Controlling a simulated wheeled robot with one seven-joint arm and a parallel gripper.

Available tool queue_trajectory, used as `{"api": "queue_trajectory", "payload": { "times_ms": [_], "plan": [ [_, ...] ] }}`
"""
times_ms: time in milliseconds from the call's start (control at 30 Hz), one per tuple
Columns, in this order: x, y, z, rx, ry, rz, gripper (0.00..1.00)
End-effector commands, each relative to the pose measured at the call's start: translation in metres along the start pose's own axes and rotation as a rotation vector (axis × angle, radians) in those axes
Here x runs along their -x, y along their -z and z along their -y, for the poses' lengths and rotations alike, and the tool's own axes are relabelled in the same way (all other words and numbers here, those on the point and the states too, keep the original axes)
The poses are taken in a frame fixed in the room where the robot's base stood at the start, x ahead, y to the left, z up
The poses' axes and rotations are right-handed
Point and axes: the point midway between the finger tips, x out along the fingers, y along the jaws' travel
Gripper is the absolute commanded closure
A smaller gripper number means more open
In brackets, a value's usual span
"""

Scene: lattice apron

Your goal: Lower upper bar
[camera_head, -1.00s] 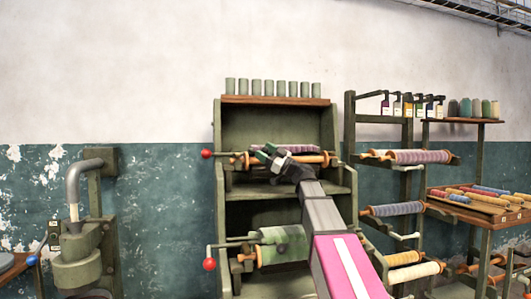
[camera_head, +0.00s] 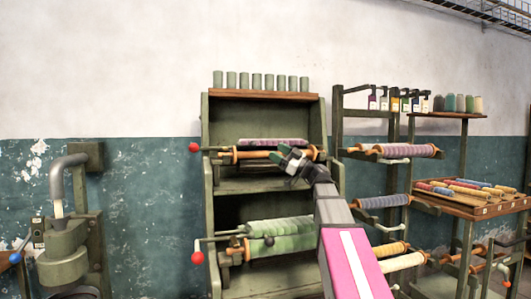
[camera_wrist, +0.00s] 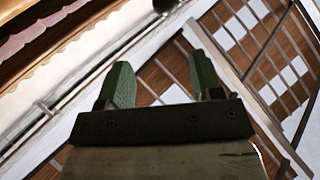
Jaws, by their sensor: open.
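The upper bar (camera_head: 222,148) is a thin rod across the upper bay of the green cabinet, with a red ball (camera_head: 193,147) at its left end. Behind it is an orange-ended roller (camera_head: 240,154) with purple striped cloth (camera_head: 272,142). My gripper (camera_head: 285,156) is in front of the right half of this roller and hides part of the bar. In the wrist view my gripper (camera_wrist: 160,82) is open, with two green fingers apart and nothing between them. A pale metal rod (camera_wrist: 100,65) runs diagonally to the left of the fingers; I cannot tell whether they touch it.
A lower roller with green cloth (camera_head: 280,236) and another red ball (camera_head: 198,257) sit in the bay below. Several grey-green cups (camera_head: 256,82) stand on the cabinet top. A rack with yarn rollers (camera_head: 405,150) stands close on the right. A green machine (camera_head: 64,250) stands at left.

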Motion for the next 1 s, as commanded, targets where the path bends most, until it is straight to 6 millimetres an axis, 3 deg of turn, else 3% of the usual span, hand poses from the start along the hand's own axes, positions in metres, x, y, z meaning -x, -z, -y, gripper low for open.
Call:
{"api": "queue_trajectory", "payload": {
  "times_ms": [200,400,1000],
  "plan": [
    [0.033,0.016,-0.008,0.001,-0.002,0.001,0.4],
    [0.047,0.024,-0.013,0.001,0.0,0.0,0.4],
    [0.051,0.025,-0.014,0.0,0.0,0.0,0.4]
  ]
}}
